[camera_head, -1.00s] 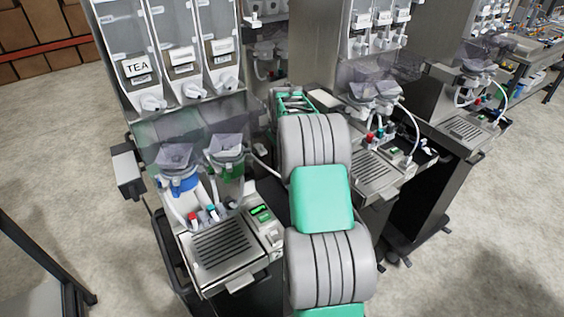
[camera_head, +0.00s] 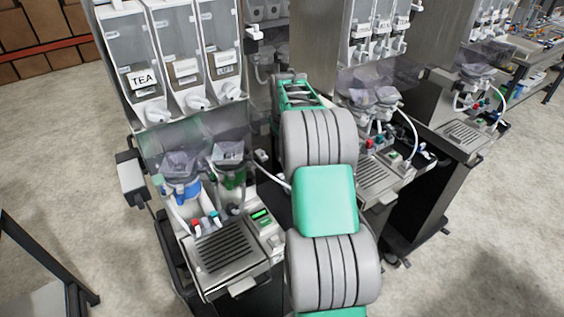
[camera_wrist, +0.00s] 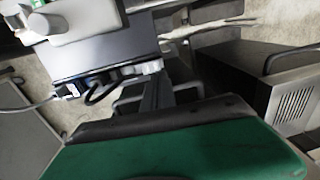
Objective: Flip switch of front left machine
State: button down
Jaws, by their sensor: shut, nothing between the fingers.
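The front left machine (camera_head: 215,250) stands left of my arm in the head view, with a "TEA" label on one canister and a drip grille. Its front control panel (camera_head: 261,217) has a green display. I cannot make out a power switch in the head view. My gripper is hidden behind my arm there. In the wrist view my gripper (camera_wrist: 153,75) shows as narrow dark fingers, shut and empty, beyond the green hand. Close to the fingertips is the underside of a dark box (camera_wrist: 100,50) with a plug and black cable (camera_wrist: 70,90). I cannot tell whether they touch.
A second machine (camera_head: 375,175) stands right of my arm, and a third (camera_head: 465,135) farther right. Open floor (camera_head: 480,250) lies at the lower right. In the wrist view a dark vented cabinet (camera_wrist: 285,100) stands at the right.

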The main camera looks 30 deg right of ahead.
notch_tip(320, 180, up, 8)
jog(key=w, duration=0.1)
jog(key=shift+f+b, duration=0.15)
jog(key=shift+b, duration=0.15)
